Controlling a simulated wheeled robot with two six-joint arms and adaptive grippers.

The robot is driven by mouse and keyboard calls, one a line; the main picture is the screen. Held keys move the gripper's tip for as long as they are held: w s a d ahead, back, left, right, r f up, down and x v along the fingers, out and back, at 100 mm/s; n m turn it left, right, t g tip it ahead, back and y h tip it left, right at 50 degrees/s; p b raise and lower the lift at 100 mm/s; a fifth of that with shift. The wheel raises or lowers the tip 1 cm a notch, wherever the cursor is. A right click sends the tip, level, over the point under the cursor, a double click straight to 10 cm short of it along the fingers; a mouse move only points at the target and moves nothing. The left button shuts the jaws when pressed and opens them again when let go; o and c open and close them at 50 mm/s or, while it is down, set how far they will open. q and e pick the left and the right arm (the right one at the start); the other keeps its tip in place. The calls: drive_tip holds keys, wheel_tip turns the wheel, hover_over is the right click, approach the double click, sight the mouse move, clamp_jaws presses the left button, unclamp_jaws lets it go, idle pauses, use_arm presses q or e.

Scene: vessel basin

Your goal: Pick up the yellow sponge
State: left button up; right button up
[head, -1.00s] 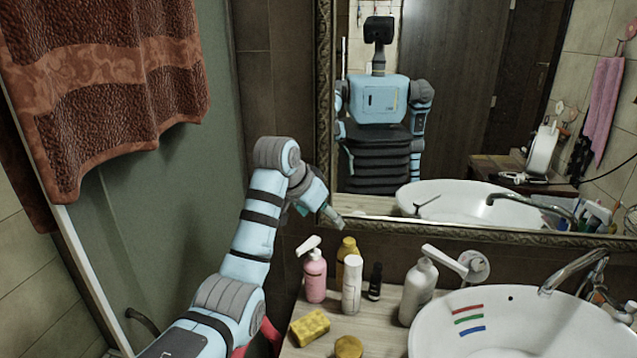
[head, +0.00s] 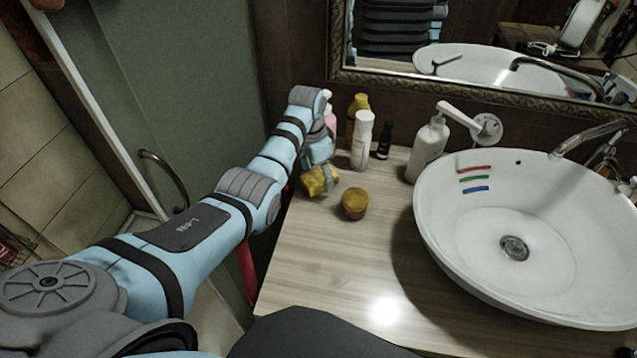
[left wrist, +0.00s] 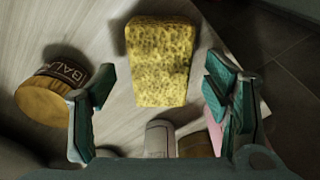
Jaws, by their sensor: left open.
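The yellow sponge (head: 317,182) lies on the wooden counter near its left edge, partly covered by my left gripper in the head view. My left gripper (head: 322,175) is at the sponge, pointing down from above. In the left wrist view the whole sponge (left wrist: 161,62) shows between and ahead of the two teal fingers of my left gripper (left wrist: 162,95). The fingers are wide apart, with clear gaps on both sides of the sponge. My right gripper is not in view.
A round amber jar (head: 354,204) stands close right of the sponge. A white bottle (head: 363,140), a yellow bottle (head: 356,110) and a pink bottle (head: 330,118) stand behind. A white basin (head: 440,240) takes the right side. The counter's front (head: 330,270) is clear.

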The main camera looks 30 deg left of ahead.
use_arm(q)
drive_tip(key=shift+w+f, duration=0.1)
drive_tip(key=shift+f, duration=0.7)
drive_tip(key=c, duration=0.9)
drive_tip(key=shift+r, duration=0.1)
wheel_tip(320, 180, up, 14)
drive_tip(key=p, duration=0.2)
wheel_tip(320, 180, up, 6)
drive_tip(key=p, duration=0.5)
hover_over(319, 176)
